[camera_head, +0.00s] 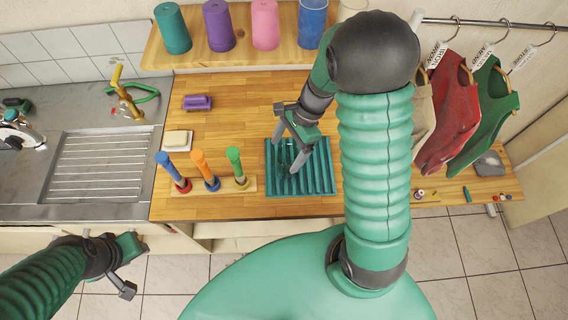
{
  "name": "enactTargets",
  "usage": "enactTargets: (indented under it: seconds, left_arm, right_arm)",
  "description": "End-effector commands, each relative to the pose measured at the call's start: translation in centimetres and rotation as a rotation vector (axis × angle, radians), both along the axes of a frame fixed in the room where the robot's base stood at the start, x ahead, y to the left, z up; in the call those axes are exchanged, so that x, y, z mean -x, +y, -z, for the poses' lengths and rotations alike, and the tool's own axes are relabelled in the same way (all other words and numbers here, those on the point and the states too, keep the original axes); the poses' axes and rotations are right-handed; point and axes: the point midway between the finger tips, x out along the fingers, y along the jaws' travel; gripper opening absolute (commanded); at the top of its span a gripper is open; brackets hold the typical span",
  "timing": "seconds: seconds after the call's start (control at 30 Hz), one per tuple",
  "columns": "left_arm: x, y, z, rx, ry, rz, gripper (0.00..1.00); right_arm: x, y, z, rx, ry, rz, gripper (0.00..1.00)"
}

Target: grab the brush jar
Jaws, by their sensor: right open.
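A small dark green, see-through upright shape (286,155), perhaps the brush jar, stands on a green ribbed mat (328,180) on the wooden counter. My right gripper (284,160) reaches down over the mat from the upper right. Its fingers are apart, one on each side of that shape, and partly hide it. I cannot tell whether they touch it. My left gripper (126,268) is low at the left, in front of the counter and away from the mat; its jaw opening is unclear.
A wooden rack (245,186) with blue, orange and green handled tools stands left of the mat. A soap dish (178,140) and a purple brush (197,102) lie behind it. Coloured cups line a shelf (240,55). The sink (100,165) is at left; clothes hang at right.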

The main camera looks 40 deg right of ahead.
Motion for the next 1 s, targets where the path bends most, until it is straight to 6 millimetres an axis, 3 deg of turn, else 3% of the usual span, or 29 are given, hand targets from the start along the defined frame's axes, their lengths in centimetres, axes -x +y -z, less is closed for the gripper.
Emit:
enactTargets:
  seconds: [0.33, 0.6, 1.0]
  left_arm:
    - [0.0, 0.0, -0.5, 0.000, -0.001, 0.001, 0.36]
    - [0.0, 0.0, -0.5, 0.000, 0.000, 0.001, 0.36]
    - [0.0, 0.0, -0.5, 0.000, 0.000, 0.001, 0.36]
  right_arm:
    - [0.3, 1.7, 4.8, -0.001, 0.001, 0.001, 0.86]
    - [0.2, 2.2, 5.4, 0.002, -0.002, 0.000, 0.86]
    - [0.2, 2.0, 5.4, 0.000, -0.002, 0.000, 0.35]
